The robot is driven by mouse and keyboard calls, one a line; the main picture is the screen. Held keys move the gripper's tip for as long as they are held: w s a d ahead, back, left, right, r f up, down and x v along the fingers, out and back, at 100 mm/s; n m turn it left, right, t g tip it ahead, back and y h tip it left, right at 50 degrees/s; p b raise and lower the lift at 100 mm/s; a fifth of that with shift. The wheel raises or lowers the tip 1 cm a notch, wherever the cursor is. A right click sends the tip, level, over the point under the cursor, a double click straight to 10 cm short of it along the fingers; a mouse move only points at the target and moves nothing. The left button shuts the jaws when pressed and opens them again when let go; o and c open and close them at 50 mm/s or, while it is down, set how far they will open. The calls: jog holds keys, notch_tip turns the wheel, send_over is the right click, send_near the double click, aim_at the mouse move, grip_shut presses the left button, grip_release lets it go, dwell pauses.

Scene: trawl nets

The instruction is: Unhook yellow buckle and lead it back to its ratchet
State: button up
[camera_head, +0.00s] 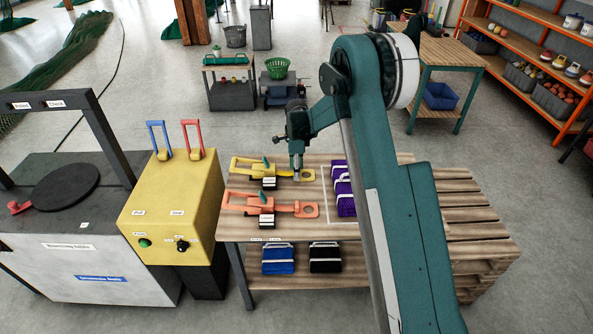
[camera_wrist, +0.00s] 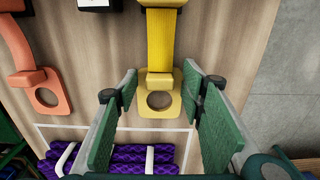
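The yellow buckle (camera_wrist: 159,80) is a flat plate with a round hole, on the end of a yellow strap (camera_wrist: 160,40). It lies over the wooden bench top, and wood shows through the hole. In the head view the yellow ratchet (camera_head: 246,166) sits at the left end of this strap. My gripper (camera_wrist: 163,100) is open and empty, with its green pads to either side of the buckle in the wrist view. In the head view my gripper (camera_head: 297,174) is low over the buckle end, partly hiding it. I cannot tell whether the pads touch the buckle.
An orange ratchet (camera_head: 262,203) with its orange buckle (camera_wrist: 48,93) lies parallel in front. Purple folded bundles (camera_head: 344,184) lie inside a white outline to the right. A yellow control box (camera_head: 170,205) with two levers stands left of the bench (camera_head: 285,228).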

jog(key=shift+r, duration=0.15)
notch_tip(320, 180, up, 12)
dwell(0.7)
dwell(0.5)
jog(key=s+d+r+n+t, duration=0.2)
jog(key=s+d+r+n, duration=0.3)
jog(key=s+r, duration=0.7)
jog(key=s+d+r+n+t, duration=0.1)
jog(key=s+d+r+n, duration=0.3)
jog(key=s+d+r, duration=0.55)
jog(key=s+d+n+t, duration=0.1)
jog(key=s+n, duration=0.2)
jog(key=s, duration=0.7)
jog(key=s+d+n+t, duration=0.1)
jog(key=s+d+n, duration=0.1)
jog(key=s, duration=0.9)
jog(key=s+d+f+n+t, duration=0.1)
jog(key=s+n, duration=0.3)
jog(key=s, duration=0.6)
jog(key=shift+s+d+t, duration=0.35)
jog(key=shift+d+t, duration=0.25)
jog(key=shift+d, duration=0.1)
